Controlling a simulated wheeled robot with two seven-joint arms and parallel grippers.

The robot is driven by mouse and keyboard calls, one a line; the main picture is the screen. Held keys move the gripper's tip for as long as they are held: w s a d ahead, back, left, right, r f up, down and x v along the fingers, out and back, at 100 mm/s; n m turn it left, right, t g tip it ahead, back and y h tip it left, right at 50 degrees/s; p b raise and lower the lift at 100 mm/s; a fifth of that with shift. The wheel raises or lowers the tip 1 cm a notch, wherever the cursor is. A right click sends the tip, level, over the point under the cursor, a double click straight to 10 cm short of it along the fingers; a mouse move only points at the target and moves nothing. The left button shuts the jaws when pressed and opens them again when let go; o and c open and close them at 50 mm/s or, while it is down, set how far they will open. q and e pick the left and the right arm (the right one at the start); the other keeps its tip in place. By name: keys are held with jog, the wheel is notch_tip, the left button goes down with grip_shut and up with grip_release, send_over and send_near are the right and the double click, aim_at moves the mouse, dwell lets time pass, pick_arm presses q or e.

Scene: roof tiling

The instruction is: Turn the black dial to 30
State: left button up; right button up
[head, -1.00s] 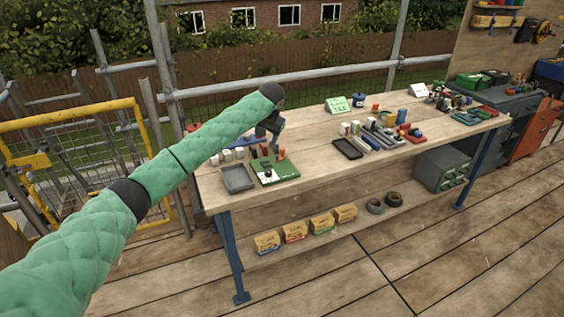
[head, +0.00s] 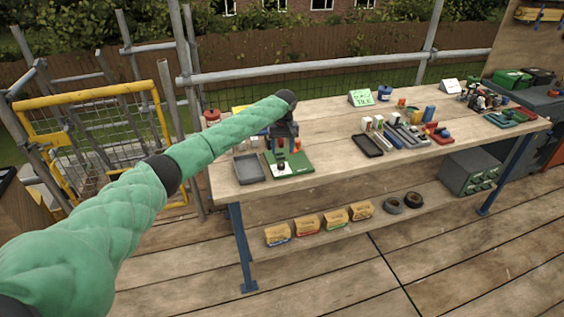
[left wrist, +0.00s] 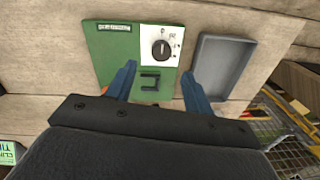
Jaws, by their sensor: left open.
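A green panel (head: 299,160) lies on the left part of the wooden workbench. In the left wrist view the green panel (left wrist: 112,52) carries a white plate (left wrist: 150,38) with a round black dial (left wrist: 161,48). Marks stand around the dial; I cannot read its setting. A black bracket-like part (left wrist: 150,79) is below the dial, and something orange shows partly behind the left finger. My left gripper (head: 283,150) is over the panel. In the wrist view its blue fingers (left wrist: 157,80) are spread wide and empty, with the dial beyond their tips. My right gripper is in no view.
A grey tray (head: 249,168) lies beside the panel, at its left in the head view. A black tray (head: 367,146), several small blocks and a green sign (head: 361,98) are farther right. A yellow gate (head: 90,110) stands at left.

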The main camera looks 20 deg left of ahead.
aim_at(281, 164)
pick_arm(q)
jog(key=shift+s+a+f+p, duration=0.1)
jog(key=shift+f+p, duration=0.6)
jog(key=shift+f, duration=1.1)
jog(key=shift+s+a+f+p, duration=0.1)
jog(key=shift+f+p, duration=0.55)
jog(key=shift+f, duration=1.15)
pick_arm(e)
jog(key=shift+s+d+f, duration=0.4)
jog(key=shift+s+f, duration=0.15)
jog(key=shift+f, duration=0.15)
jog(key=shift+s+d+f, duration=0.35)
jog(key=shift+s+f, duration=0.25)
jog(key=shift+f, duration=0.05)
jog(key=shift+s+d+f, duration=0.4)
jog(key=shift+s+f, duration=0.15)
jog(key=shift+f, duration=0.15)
pick_arm(q)
jog(key=c, duration=1)
jog(key=shift+o, duration=0.2)
jog(key=shift+w, duration=0.1)
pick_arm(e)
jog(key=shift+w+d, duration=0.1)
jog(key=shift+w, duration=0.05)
